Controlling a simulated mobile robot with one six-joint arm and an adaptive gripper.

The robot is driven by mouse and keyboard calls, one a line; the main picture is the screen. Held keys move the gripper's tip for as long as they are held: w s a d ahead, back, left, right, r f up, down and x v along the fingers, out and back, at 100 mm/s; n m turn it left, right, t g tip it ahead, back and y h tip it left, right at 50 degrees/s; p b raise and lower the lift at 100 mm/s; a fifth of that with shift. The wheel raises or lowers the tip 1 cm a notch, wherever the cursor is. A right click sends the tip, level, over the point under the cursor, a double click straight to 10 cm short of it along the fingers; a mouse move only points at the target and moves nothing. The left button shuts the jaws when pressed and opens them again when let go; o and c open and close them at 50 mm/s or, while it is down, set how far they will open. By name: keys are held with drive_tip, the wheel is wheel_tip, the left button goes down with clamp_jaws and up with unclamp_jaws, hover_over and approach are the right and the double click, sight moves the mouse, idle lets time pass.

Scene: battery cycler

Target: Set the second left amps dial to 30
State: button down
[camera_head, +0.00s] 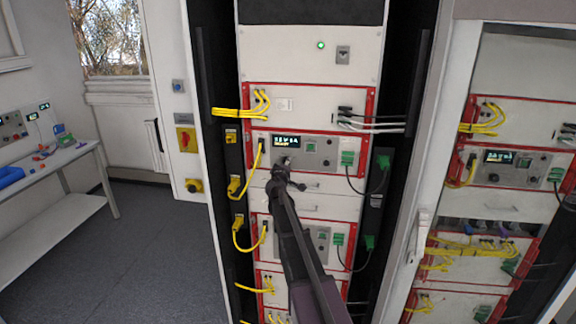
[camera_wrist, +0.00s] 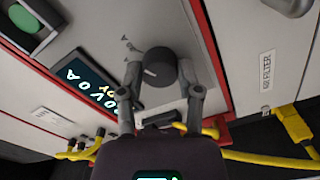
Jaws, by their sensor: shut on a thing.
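A round black dial (camera_wrist: 160,68) with a light pointer mark sits on a pale panel in the wrist view. Marks are printed on the panel beside it, too small to read. My gripper (camera_wrist: 160,80) has one finger on each side of the dial and is shut on it. In the head view my gripper (camera_head: 284,166) reaches the left part of a red-framed cycler unit, just below its lit display (camera_head: 287,140), and hides the dial there. The display also shows in the wrist view (camera_wrist: 93,82), tilted, with large cyan characters.
A green button (camera_wrist: 22,18) is beyond the display. Yellow cables (camera_wrist: 270,160) run near my gripper; a yellow cable (camera_head: 258,158) hangs left of the unit. Similar units stand below and in the right rack (camera_head: 500,170). A workbench (camera_head: 50,160) is at far left, with open floor before it.

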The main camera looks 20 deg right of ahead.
drive_tip(key=shift+w+m, duration=0.1)
drive_tip(key=shift+m, duration=0.3)
drive_tip(key=shift+c, duration=1.3)
unclamp_jaws()
drive_tip(key=shift+a, duration=0.1)
drive_tip(key=v, duration=1.2)
